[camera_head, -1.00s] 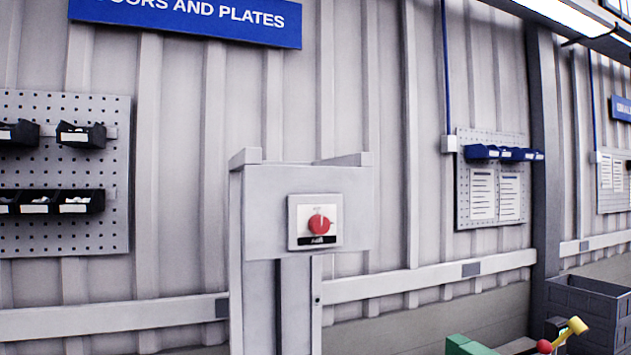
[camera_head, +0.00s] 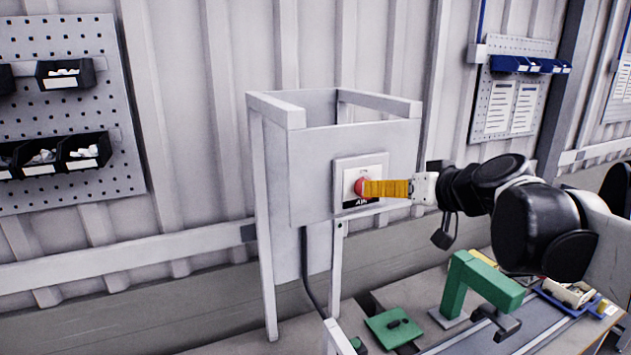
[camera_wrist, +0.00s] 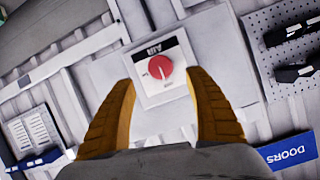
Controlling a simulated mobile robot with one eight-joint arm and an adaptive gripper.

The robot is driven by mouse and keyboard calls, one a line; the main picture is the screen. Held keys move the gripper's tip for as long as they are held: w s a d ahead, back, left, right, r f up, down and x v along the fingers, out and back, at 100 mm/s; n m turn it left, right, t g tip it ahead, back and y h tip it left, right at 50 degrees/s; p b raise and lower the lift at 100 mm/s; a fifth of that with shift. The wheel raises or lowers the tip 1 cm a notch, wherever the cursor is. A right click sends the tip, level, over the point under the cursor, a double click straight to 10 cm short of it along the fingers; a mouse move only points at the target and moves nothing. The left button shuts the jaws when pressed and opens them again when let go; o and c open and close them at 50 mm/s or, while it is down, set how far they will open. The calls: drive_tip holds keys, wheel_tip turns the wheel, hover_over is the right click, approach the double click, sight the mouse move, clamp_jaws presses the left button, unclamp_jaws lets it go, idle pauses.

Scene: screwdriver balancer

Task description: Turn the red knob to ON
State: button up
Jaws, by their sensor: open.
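The red knob (camera_head: 361,187) sits on a white square plate (camera_head: 350,166) fixed to a grey panel. In the wrist view the red knob (camera_wrist: 159,67) shows a pale pointer line, and the plate bears the word AIR, seen upside down. My gripper (camera_head: 372,188) has yellow fingers and reaches in from the right, its tips at or close to the knob. In the wrist view my gripper (camera_wrist: 165,82) is open, one finger on each side of the plate, with the knob between and ahead of them. I cannot tell whether either finger touches it.
A grey frame (camera_head: 275,107) carries the panel. Below my arm stand a green bracket (camera_head: 484,281) and a green plate (camera_head: 394,327) on the bench. A pegboard with black bins (camera_head: 66,73) hangs at left, another with blue bins (camera_head: 530,66) at right.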

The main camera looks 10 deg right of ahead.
sight(368, 199)
drive_tip(key=p+x, duration=0.1)
drive_tip(key=x, duration=0.6)
drive_tip(key=shift+w+a, duration=0.15)
drive_tip(key=shift+w, duration=0.1)
drive_tip(key=shift+s, duration=0.1)
drive_tip(key=c, duration=1.2)
